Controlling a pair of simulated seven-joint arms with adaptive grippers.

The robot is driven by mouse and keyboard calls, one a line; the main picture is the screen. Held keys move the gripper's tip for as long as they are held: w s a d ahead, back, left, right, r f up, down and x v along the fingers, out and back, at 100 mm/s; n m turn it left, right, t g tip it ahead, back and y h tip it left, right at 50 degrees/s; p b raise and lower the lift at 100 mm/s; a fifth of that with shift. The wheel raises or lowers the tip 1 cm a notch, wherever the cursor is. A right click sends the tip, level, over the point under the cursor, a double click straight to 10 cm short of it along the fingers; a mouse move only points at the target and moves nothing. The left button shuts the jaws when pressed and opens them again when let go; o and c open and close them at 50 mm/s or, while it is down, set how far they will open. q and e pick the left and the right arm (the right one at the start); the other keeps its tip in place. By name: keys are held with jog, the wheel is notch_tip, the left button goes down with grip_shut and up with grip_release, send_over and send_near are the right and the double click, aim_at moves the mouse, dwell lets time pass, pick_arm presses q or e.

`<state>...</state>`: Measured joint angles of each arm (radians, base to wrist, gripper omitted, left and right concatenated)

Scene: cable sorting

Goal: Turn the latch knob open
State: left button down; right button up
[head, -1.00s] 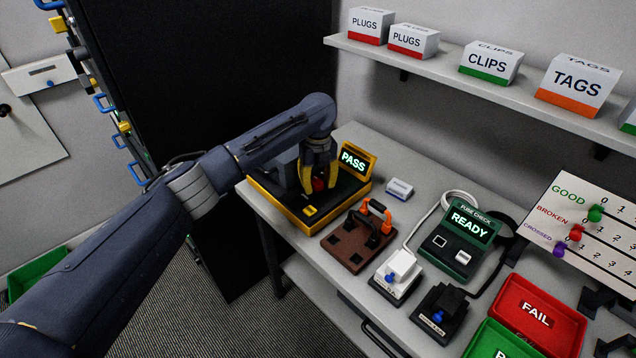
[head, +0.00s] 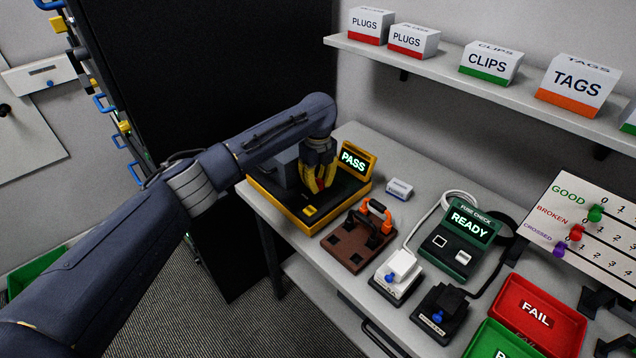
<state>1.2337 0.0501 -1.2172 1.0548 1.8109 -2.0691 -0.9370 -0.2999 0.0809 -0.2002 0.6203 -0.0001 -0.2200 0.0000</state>
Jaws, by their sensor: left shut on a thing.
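My left gripper (head: 319,188) points down over the yellow and black tester (head: 290,212), whose screen (head: 354,160) reads PASS. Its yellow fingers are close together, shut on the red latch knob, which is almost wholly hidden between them. I cannot tell how far the knob is turned. My right gripper is not in view.
A green fuse checker (head: 465,243) reads READY. A red FAIL tray (head: 515,304) is at the right. A tall black cabinet (head: 200,80) stands behind my left arm.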

aim_at(318, 179)
pick_arm(q)
jog(key=n, duration=0.4)
jog(key=shift+n, duration=0.3)
jog(key=n, duration=0.4)
jog(key=shift+n, duration=0.3)
jog(key=c, duration=1)
grip_release()
jog(key=shift+r, duration=6)
